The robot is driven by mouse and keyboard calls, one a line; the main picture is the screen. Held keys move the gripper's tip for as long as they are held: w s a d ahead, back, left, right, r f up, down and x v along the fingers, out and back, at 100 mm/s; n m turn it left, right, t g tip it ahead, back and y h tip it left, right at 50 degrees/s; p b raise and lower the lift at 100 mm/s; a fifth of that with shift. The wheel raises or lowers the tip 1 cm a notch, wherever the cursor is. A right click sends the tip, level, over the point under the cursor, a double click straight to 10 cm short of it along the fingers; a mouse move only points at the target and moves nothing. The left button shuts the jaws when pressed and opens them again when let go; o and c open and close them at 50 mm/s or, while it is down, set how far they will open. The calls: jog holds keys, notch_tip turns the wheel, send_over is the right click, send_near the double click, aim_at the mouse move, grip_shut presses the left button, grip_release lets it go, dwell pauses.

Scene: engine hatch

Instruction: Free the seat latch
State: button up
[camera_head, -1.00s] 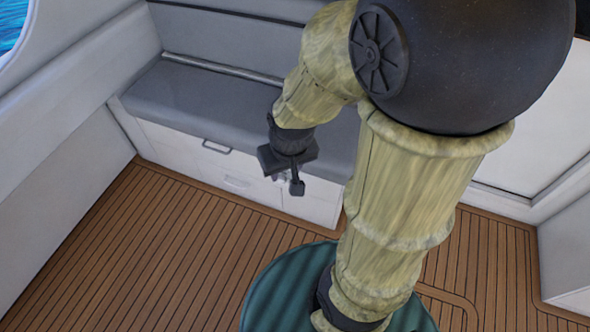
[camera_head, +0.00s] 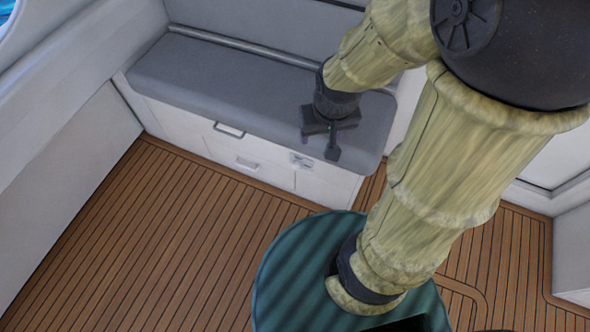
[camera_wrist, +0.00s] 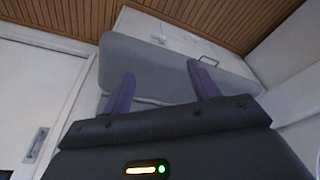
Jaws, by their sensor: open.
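The seat is a grey cushion (camera_head: 230,95) on a white base (camera_head: 210,150). A small metallic fitting, apparently the seat latch (camera_head: 301,161), sits on the base's front near its right end. It also shows small in the wrist view (camera_wrist: 159,38); its exact state is too small to tell. My gripper (camera_head: 321,146) is open and empty. In the head view it overlaps the cushion's right end, above and right of the latch. In the wrist view its two purple fingers (camera_wrist: 161,85) stand apart across the cushion, with nothing between them.
A dark bar handle (camera_head: 229,130) and a paler handle (camera_head: 246,165) are on the seat front, left of the latch. A grey backrest (camera_head: 255,30) rises behind. The plank floor (camera_head: 150,240) before the seat is clear. White walls (camera_head: 60,170) flank it.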

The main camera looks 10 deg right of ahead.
jog(key=w+a+f+m+t+h+b, duration=0.1)
jog(key=w+a+f+m+b, duration=0.3)
jog(key=f+b, duration=0.6)
jog(key=w+a+f+m+t+b, duration=0.15)
jog(key=w+f+b, duration=0.5)
jog(key=f, duration=0.75)
jog(key=w+a+f+m+t+h+b, duration=0.1)
jog(key=w+a+f+m+t+b, duration=0.3)
jog(key=f+b, duration=0.65)
notch_tip(320, 180, down, 34)
jog(key=m+t+h+b, duration=0.3)
jog(key=t+h+b, duration=0.2)
jog(key=b, duration=2)
jog(key=h, duration=0.2)
jog(key=shift+w+d+m+t+h, duration=0.2)
jog(key=shift+w+m+t+h, duration=0.05)
jog(key=shift+m+t+h, duration=0.15)
